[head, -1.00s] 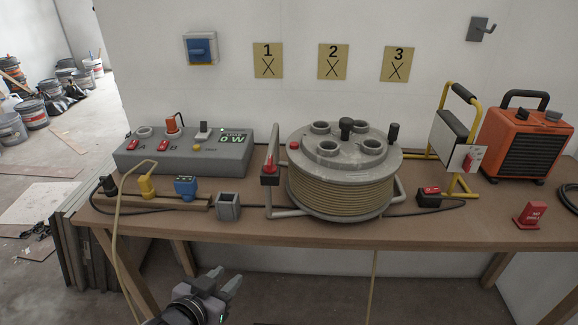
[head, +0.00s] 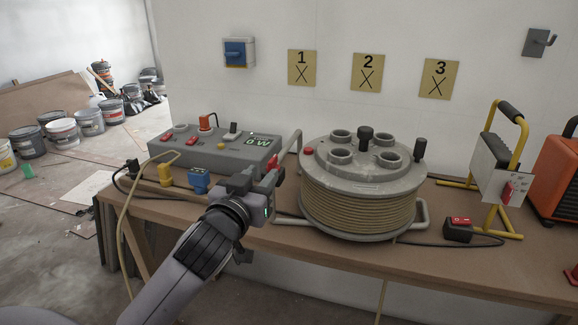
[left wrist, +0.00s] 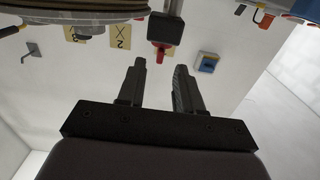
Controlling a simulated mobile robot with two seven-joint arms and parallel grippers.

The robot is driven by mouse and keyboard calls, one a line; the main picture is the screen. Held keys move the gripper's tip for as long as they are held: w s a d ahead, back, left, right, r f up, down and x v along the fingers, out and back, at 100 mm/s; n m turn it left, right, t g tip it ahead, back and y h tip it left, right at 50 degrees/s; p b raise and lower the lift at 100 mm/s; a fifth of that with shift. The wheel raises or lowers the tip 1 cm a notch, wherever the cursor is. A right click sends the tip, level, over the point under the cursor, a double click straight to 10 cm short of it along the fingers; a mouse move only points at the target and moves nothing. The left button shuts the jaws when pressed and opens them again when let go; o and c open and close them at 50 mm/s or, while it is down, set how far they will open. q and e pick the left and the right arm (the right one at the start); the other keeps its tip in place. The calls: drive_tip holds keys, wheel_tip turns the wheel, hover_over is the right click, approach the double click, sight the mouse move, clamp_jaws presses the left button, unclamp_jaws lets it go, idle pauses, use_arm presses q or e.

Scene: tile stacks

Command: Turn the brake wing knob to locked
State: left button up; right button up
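The cable reel (head: 357,190) stands on the workbench with a grey tube frame. The red brake wing knob (head: 272,164) is on the frame's upright left of the reel, partly hidden by my left gripper (head: 262,174). In the left wrist view the red knob (left wrist: 161,48) hangs from a dark block, just beyond and roughly centred between the fingertips. My left gripper (left wrist: 160,66) is open, with nothing between its fingers. I cannot tell the knob's exact setting. My right gripper is not in view.
A grey power box (head: 215,155) with switches, a yellow plug (head: 165,174) and a blue plug (head: 199,180) are left of the gripper. Right of the reel are a red-topped switch block (head: 459,230), a work lamp (head: 497,170) and an orange heater (head: 559,180). The bench front (head: 400,262) is clear.

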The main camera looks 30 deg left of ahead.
sight(269, 163)
use_arm(q)
drive_tip(key=shift+w+r, duration=0.4)
drive_tip(key=shift+w, duration=0.1)
drive_tip(key=shift+x, duration=3.15)
drive_tip(key=shift+c, duration=0.3)
clamp_jaws()
